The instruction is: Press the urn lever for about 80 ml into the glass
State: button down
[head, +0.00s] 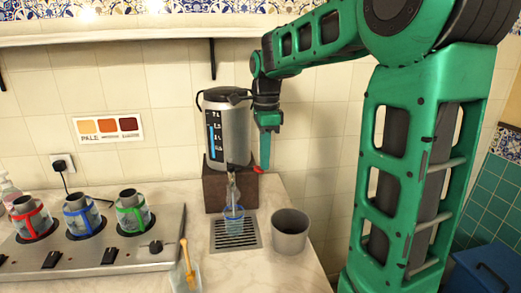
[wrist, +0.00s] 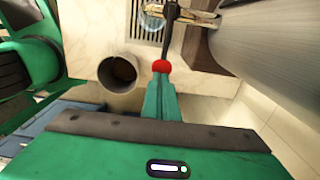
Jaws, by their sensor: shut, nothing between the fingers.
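The steel urn (head: 236,140) stands on a dark brown block (head: 217,190) and has a blue level strip on its front. Its lever ends in a red knob (head: 258,170), which also shows in the wrist view (wrist: 162,66). My gripper (head: 264,163) is shut and empty, pointing down at the knob. In the wrist view the fingertips (wrist: 162,78) are right at the knob and seem to touch it. The glass (head: 234,219) stands below the spout on the drip grate (head: 236,241); its rim partly shows in the wrist view (wrist: 151,23). I cannot tell its fill level.
A grey bin-like cup (head: 290,233) stands right of the grate. At left, a steel stand (head: 95,250) holds several glasses with red, blue and green holders. A small container with a yellow-handled tool (head: 186,265) is in front. A colour card (head: 108,128) hangs on the wall.

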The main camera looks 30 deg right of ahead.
jog(key=shift+r, duration=0.1)
dwell(0.6)
jog(key=shift+r, duration=0.7)
jog(key=shift+r, duration=0.1)
notch_tip(320, 180, up, 14)
jog(key=d, duration=0.2)
jog(key=shift+s+f, duration=0.25)
jog(key=shift+s, duration=0.05)
dwell(0.5)
dwell(0.9)
